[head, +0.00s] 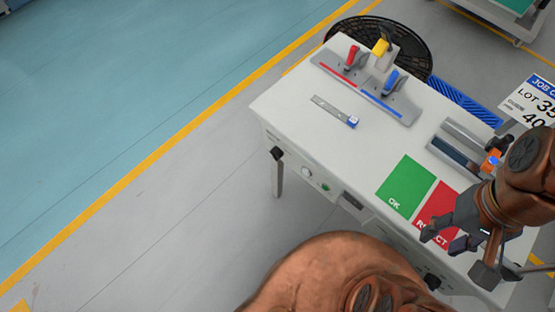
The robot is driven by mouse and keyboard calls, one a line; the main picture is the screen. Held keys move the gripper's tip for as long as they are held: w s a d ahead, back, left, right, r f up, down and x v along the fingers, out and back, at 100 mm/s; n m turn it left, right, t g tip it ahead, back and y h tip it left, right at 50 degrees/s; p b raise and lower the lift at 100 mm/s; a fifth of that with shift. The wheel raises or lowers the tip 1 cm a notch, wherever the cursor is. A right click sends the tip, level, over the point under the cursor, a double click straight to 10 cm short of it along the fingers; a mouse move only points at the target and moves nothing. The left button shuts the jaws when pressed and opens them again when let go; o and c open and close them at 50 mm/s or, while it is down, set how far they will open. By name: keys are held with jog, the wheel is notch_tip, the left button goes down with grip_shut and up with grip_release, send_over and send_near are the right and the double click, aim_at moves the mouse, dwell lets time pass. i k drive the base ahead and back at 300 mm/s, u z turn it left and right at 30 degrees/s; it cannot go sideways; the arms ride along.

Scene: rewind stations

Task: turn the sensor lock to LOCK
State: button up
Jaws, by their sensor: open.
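I cannot make out any LOCK lettering, so I cannot tell for certain which part is the sensor lock. A metal strip (330,109) with a blue-and-white end piece (352,122) lies on the white station top (290,100). The station's front face carries a black knob (277,153) near the left corner, a pale round knob (306,172) and a green button (326,187). Another black knob (432,282) shows low on the right. My gripper (457,252) is open and looks empty, above or near the red REJECT pad (441,205), partly covering its lettering.
A green OK pad (406,186) lies left of the red pad. A grey rack (402,107) holds red and blue-handled tools at the back, beside a yellow-topped part (380,47). A slotted grey fixture (458,147) and a job sign (535,100) stand right. Floor left is clear.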

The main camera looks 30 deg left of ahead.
aim_at(276, 151)
jog(key=u, duration=1.4)
